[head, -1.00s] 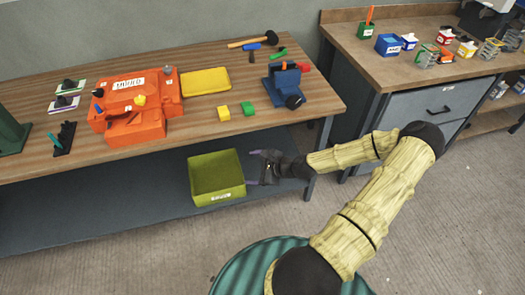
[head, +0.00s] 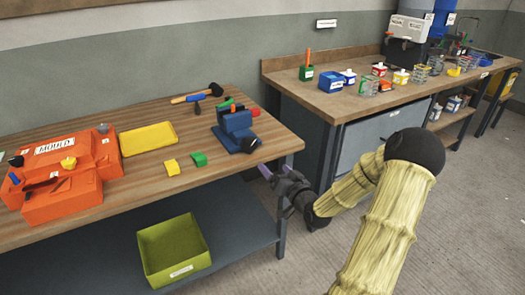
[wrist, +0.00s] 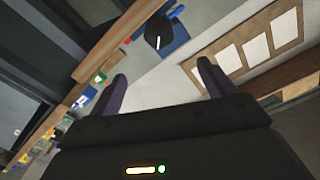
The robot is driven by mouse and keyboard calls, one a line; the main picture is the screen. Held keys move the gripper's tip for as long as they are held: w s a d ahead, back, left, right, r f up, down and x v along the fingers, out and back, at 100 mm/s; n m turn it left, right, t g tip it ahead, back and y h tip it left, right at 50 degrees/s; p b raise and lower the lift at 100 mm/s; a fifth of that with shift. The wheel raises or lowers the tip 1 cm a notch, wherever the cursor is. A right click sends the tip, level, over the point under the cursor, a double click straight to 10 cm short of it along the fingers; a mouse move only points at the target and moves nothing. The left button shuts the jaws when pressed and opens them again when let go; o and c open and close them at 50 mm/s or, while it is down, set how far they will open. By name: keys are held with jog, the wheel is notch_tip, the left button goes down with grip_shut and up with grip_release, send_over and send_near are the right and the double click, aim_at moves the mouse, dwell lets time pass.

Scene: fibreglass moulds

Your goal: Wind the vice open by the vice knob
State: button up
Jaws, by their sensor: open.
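The blue vice (head: 236,130) stands near the right end of the wooden workbench. Its dark round vice knob (head: 251,144) faces the bench's front right. In the wrist view the dark knob (wrist: 158,32) shows near the top, beyond and between my fingers, with blue vice parts (wrist: 174,42) behind it. My gripper (head: 268,170) is open and empty, just off the right end of the bench, below and right of the knob and apart from it. In the wrist view both fingers of my gripper (wrist: 160,78) are spread with nothing between them.
The workbench (head: 150,200) also carries an orange mould (head: 70,180), a yellow tray (head: 148,138), yellow and green blocks, and a hammer (head: 200,93). A green bin (head: 172,250) sits on its lower shelf. A second bench (head: 370,100) with jars stands at the right, across a narrow gap.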

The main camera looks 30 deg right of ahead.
aim_at(252, 144)
jog(key=shift+w, duration=0.15)
jog(key=w, duration=1.7)
jog(key=shift+w+a+p, duration=0.1)
jog(key=shift+a+p, duration=0.25)
jog(key=c, duration=1)
